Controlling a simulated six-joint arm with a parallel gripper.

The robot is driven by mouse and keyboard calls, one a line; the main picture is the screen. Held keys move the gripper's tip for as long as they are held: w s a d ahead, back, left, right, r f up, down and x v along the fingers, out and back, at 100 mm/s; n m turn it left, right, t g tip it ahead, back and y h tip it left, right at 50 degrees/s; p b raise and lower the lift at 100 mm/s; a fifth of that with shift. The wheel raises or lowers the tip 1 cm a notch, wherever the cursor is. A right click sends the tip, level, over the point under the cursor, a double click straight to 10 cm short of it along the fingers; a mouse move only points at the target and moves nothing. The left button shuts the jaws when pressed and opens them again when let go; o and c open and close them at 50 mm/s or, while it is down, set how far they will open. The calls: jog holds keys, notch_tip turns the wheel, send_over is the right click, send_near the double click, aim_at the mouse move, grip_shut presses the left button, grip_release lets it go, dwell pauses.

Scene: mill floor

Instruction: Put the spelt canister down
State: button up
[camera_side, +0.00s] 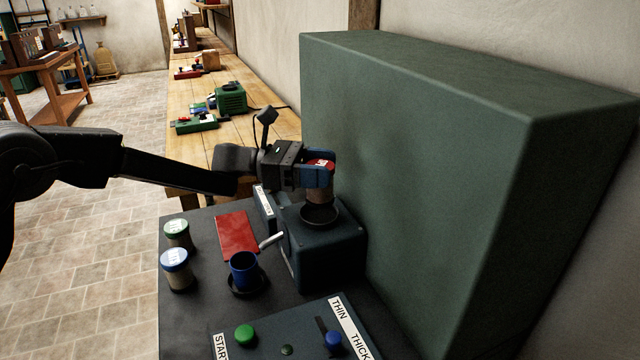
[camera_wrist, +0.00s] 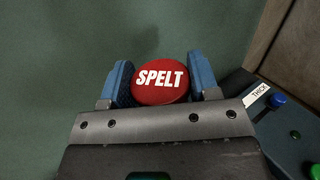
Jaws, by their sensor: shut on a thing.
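The spelt canister (camera_side: 319,182) has a red lid and is held upright in my gripper (camera_side: 315,176), whose blue fingers are shut on it. In the wrist view the red lid (camera_wrist: 160,80) reads SPELT and sits between the two fingers (camera_wrist: 160,85). The canister is over the round dark hopper opening (camera_side: 320,215) on top of the dark mill box (camera_side: 330,256). I cannot tell whether its bottom touches the hopper.
A red mat (camera_side: 237,233) lies bare on the dark table. A green-lidded canister (camera_side: 177,234) and a blue-lidded canister (camera_side: 175,268) stand at its left. A blue cup (camera_side: 243,270) stands below the spout. A large green cabinet (camera_side: 420,190) rises close behind the mill.

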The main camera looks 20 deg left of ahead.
jog(key=shift+f, duration=1.7)
jog(key=shift+f, duration=0.1)
jog(key=o, duration=1.1)
jog(key=shift+f, duration=0.1)
